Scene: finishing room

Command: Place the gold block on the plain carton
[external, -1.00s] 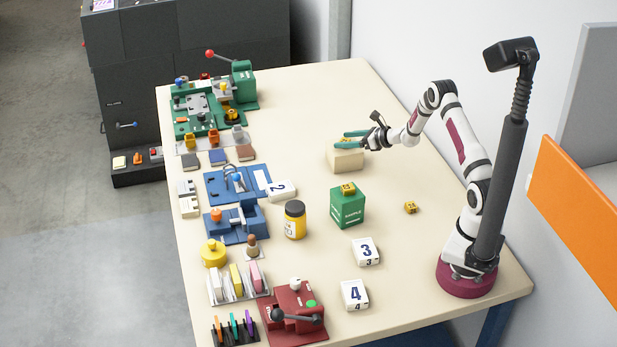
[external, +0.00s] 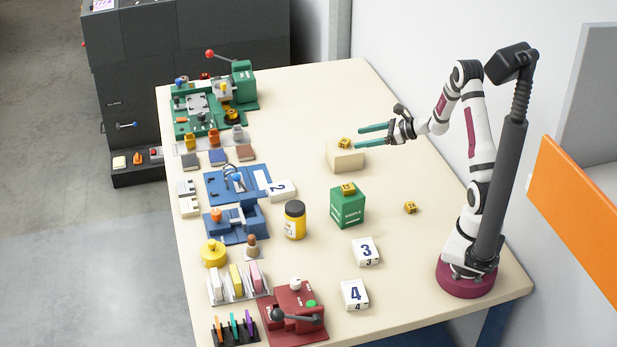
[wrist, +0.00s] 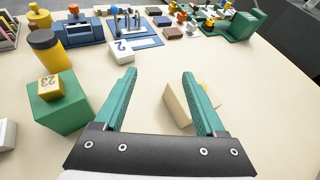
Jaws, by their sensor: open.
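A small gold block (external: 344,143) rests on top of the plain beige carton (external: 345,159). The carton also shows in the wrist view (wrist: 178,106), partly behind the right finger, which hides most of its top. My gripper (external: 357,138) is open and empty, above and to the right of the block, apart from it. Its green fingers (wrist: 160,72) are spread in the wrist view. A second gold block (external: 348,188), marked 23 in the wrist view (wrist: 49,87), sits on the green carton (external: 347,208). A third gold block (external: 410,207) lies on the table.
A yellow jar (external: 294,221) with a dark lid stands left of the green carton. White numbered blocks (external: 366,251) lie nearer the front. Green, blue and red fixtures (external: 295,312) line the left side. The table's right back area is clear.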

